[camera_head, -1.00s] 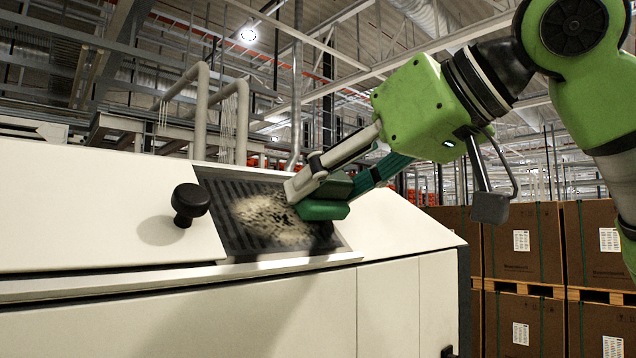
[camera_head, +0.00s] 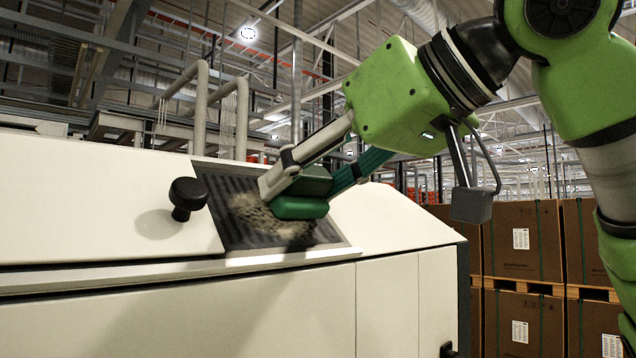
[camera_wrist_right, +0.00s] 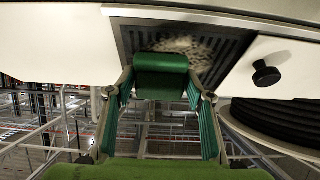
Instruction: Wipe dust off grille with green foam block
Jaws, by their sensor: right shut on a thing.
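The green foam block (camera_head: 300,207) is between the fingers of my right gripper (camera_head: 293,186), which is shut on it. The block rests against, or very close to, the dark slatted grille (camera_head: 235,186) on the sloped top of the white machine. Pale dust (camera_head: 262,222) lies on the grille to the left of and below the block. In the right wrist view the block (camera_wrist_right: 161,76) sits between both fingertips, with the grille (camera_wrist_right: 225,50) and dust (camera_wrist_right: 187,45) beyond it. The block hides part of the grille. My left gripper is not in view.
A black knob (camera_head: 187,198) sticks up from the white machine (camera_head: 90,205) just left of the grille; it also shows in the right wrist view (camera_wrist_right: 266,74). Stacked brown boxes (camera_head: 525,240) stand on pallets at the right. Pipes rise behind the machine.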

